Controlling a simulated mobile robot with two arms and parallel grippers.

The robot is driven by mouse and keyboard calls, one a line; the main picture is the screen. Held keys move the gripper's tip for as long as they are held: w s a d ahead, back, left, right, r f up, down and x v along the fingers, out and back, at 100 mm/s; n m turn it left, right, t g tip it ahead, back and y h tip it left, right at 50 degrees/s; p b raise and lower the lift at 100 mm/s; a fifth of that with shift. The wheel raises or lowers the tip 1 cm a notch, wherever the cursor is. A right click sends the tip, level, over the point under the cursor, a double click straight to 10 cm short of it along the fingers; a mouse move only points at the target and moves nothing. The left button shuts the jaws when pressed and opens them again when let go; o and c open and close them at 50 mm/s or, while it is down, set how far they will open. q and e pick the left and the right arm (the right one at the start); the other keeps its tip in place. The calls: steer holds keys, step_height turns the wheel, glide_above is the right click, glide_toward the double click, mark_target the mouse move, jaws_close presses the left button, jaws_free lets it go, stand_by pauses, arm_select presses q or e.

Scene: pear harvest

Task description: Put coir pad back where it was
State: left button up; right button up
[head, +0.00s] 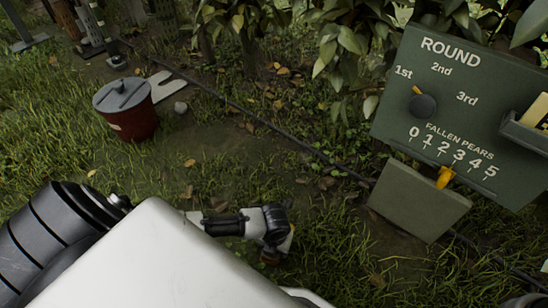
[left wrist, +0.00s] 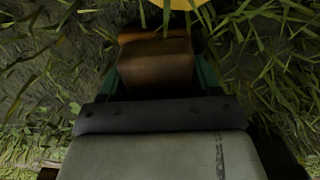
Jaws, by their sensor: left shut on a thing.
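My left gripper (head: 272,257) reaches down to the grass in the lower middle of the head view, beyond my own white body part. In the left wrist view the left gripper (left wrist: 155,55) is shut on a brown block, which looks like the coir pad (left wrist: 155,65). The pad sits between the green fingers, close above or touching the grass; I cannot tell which. A rounded yellow thing (left wrist: 182,4) shows at the top edge of that view, just beyond the pad. My right gripper is not in view.
A dark hose (head: 240,108) crosses the ground diagonally. A green score board (head: 455,85) with a lower panel (head: 415,203) stands at the right. Bare soil lies between.

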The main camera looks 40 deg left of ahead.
arm_select(q)
steer(key=shift+f, duration=0.15)
steer(key=o, duration=0.8)
steer(key=shift+o, duration=0.2)
